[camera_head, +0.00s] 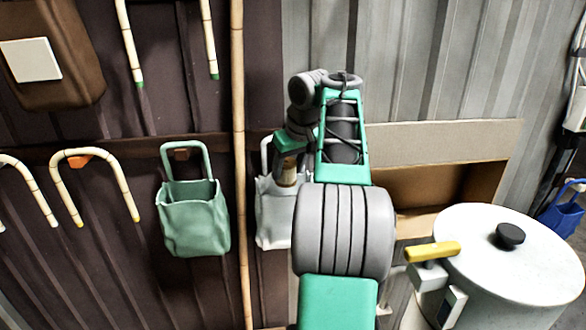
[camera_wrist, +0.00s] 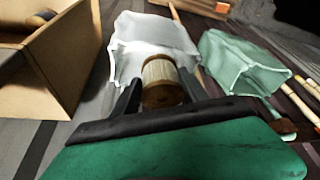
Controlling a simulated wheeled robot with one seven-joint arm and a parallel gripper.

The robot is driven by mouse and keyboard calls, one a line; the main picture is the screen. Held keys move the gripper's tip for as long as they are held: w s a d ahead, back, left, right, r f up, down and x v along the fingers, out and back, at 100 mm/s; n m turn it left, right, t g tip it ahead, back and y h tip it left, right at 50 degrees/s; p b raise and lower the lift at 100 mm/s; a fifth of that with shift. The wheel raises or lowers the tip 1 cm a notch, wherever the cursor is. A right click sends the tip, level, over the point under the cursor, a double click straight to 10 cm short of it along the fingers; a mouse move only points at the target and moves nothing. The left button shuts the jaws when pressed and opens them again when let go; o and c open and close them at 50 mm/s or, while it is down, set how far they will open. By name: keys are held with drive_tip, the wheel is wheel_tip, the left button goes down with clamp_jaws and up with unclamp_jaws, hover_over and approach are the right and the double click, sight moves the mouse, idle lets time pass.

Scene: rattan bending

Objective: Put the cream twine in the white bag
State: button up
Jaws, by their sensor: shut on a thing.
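The cream twine (camera_wrist: 160,72) is wound on a brown wooden spool. My gripper (camera_wrist: 158,92) is shut on the spool, one dark finger on each side. In the head view the twine (camera_head: 288,174) shows beside my gripper (camera_head: 287,160), in front of the upper part of the white bag. The white bag (camera_head: 272,226) hangs on the wall by its handle, partly hidden by my arm. I cannot tell whether the spool is inside the bag's rim.
A green bag (camera_head: 192,222) hangs left of the white bag, past a vertical bamboo pole (camera_head: 241,200). An open cardboard box (camera_head: 450,140) stands to the right. A large white pot (camera_head: 520,262) with a yellow-handled lever (camera_head: 432,252) is at the lower right.

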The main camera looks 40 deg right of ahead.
drive_tip(key=shift+w+d, duration=0.15)
drive_tip(key=shift+w, duration=0.05)
drive_tip(key=o, duration=1.5)
drive_tip(key=p+v, duration=0.5)
drive_tip(key=v, duration=0.3)
